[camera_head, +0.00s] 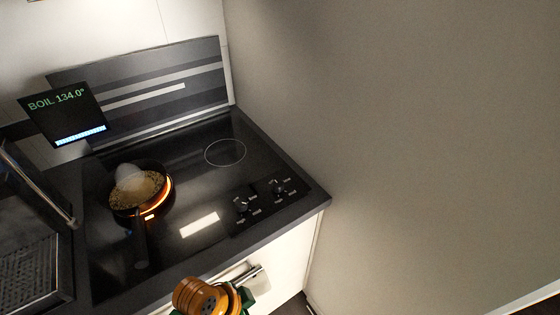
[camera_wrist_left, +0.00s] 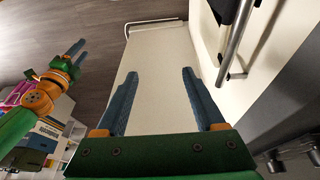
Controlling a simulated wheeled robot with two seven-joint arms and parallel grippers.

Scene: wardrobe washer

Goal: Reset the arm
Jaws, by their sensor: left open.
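My left gripper (camera_wrist_left: 158,100) is open and empty in the left wrist view, with its two blue fingers apart over a pale flat panel. An orange and green part of my arm (camera_head: 208,297) shows at the bottom edge of the head view, in front of the counter. Another arm of mine (camera_wrist_left: 37,97), orange and green with blue finger-like tips, shows at the left of the left wrist view.
A dark pan (camera_head: 140,190) with pale contents sits on a glowing burner of the black cooktop (camera_head: 190,180). A display (camera_head: 65,110) reads "BOIL 134.0°". Control knobs (camera_head: 260,195) are at the cooktop's right front. A large plain wall (camera_head: 420,130) stands right.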

